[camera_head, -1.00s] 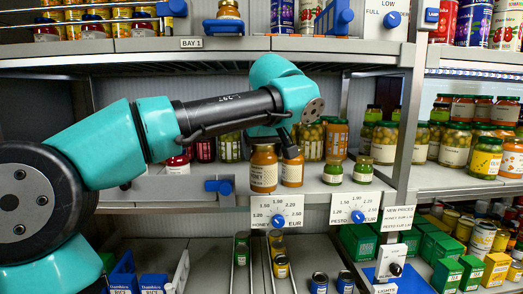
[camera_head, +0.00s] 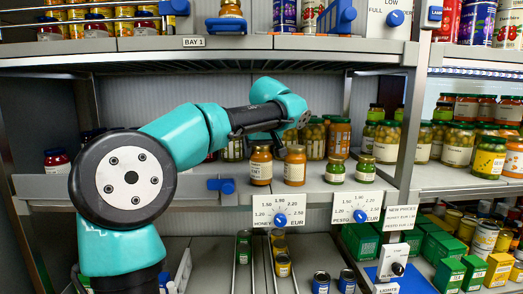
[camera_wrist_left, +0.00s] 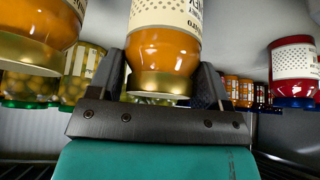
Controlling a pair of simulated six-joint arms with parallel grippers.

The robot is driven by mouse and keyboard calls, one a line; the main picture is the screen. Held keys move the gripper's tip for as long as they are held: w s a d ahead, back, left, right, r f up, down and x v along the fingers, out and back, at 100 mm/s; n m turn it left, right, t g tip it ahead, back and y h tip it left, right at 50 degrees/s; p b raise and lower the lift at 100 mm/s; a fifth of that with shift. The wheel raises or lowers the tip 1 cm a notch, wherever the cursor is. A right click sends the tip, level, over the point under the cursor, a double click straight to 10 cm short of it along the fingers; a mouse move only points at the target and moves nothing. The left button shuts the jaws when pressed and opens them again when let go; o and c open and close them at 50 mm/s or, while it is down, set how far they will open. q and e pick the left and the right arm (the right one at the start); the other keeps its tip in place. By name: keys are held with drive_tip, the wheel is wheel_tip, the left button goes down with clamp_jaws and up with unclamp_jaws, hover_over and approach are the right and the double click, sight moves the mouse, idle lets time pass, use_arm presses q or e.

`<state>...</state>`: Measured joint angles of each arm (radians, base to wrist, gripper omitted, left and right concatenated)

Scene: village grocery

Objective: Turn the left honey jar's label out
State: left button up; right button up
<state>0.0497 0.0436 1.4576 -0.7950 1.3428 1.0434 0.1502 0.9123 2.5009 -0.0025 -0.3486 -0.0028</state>
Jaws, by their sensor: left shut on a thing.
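Two honey jars with gold lids stand side by side at the front of the middle shelf. The left honey jar (camera_head: 261,168) has a pale label with dark print; how squarely it faces out is hard to tell. The right honey jar (camera_head: 295,168) is close beside it. The other honey jar (camera_wrist_left: 38,22) is apart. My right gripper is not in view.
Two small green-lidded jars (camera_head: 350,171) stand to the right, and rows of jars (camera_head: 315,138) stand behind. A red jar (camera_head: 57,161) is at the far left. A blue-knobbed price dial (camera_head: 280,216) hangs below the shelf edge (camera_head: 180,187), which has a blue slider (camera_head: 221,185).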

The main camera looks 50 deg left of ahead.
use_arm(q)
drive_tip(key=shift+n, duration=0.3)
drive_tip(key=n+g, duration=0.1)
drive_tip(key=n, duration=0.2)
drive_tip(key=shift+g+y, duration=0.3)
drive_tip(key=shift+g, duration=0.1)
drive_tip(key=n+g, duration=0.2)
drive_tip(key=n, duration=0.1)
drive_tip(key=shift+n, duration=0.3)
drive_tip(key=shift+f, duration=0.2)
drive_tip(key=o, duration=1.4)
drive_tip(key=shift+o, duration=0.2)
drive_tip(key=v, duration=0.7)
drive_tip(key=shift+d+r, duration=0.2)
drive_tip(key=shift+s, duration=0.1)
